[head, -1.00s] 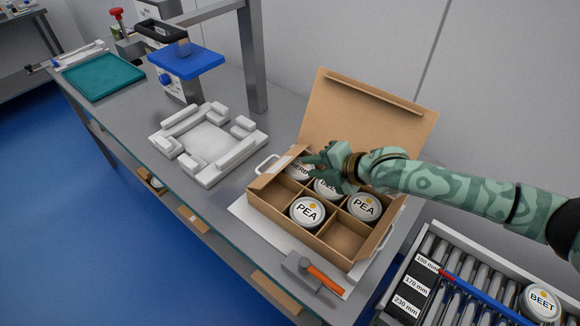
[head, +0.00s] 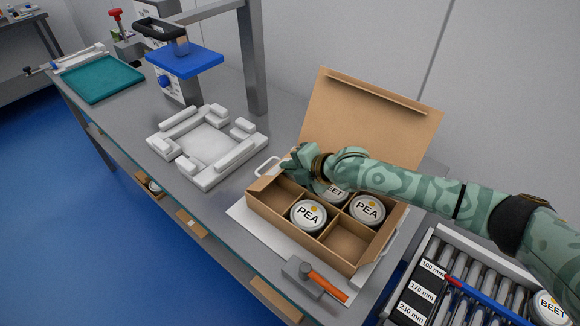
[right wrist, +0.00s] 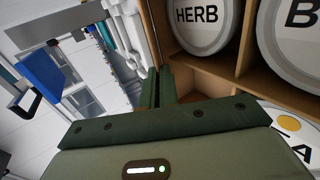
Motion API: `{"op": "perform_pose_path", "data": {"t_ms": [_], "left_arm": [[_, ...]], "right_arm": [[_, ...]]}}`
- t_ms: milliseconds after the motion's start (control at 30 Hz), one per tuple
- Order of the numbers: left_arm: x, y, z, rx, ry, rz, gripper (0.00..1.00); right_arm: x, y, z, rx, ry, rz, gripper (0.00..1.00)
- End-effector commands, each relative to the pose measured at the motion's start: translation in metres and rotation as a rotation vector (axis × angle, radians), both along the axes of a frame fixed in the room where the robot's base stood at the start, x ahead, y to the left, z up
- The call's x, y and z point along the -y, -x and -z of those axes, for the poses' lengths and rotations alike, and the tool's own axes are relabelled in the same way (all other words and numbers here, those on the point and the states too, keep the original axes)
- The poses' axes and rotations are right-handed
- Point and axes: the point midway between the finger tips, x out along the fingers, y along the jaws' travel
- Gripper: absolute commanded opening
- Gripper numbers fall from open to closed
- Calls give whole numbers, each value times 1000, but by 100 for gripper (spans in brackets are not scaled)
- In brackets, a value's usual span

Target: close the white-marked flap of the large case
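The large case is an open cardboard box (head: 300,236) on the bench, with its big lid (head: 365,115) standing up at the back. I cannot make out a white mark on any flap. My right gripper (head: 288,166) is over the back left corner of the case, near that end, and partly hides it. In the right wrist view its fingers (right wrist: 157,88) are together beside the case wall, with nothing seen between them. My left gripper is not in view.
The front right compartment is empty. A white fixture (head: 207,145) stands left, an orange-handled tool (head: 322,280) in front, a roller conveyor (head: 470,280) right.

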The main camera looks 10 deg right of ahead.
Motion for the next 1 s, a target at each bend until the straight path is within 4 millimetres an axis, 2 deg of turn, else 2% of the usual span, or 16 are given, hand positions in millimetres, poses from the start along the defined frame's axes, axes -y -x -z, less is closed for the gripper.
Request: {"op": "perform_pose_path", "data": {"t_ms": [100, 300, 567, 600, 667, 700, 1000], "left_arm": [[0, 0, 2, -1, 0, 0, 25], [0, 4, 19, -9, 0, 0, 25], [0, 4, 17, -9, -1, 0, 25], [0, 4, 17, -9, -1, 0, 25], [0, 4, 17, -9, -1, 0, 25], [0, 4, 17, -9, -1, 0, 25], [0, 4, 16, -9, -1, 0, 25]], "right_arm": [[1, 0, 2, 4, -6, 1, 0], [3, 3, 12, 76, -80, 1, 0], [3, 4, 8, 86, -89, -1, 0], [3, 4, 8, 86, -89, -1, 5], [3, 3, 8, 86, -88, -1, 22], [3, 3, 8, 86, -88, -1, 25], [5, 5, 7, 87, -88, 0, 25]]}}
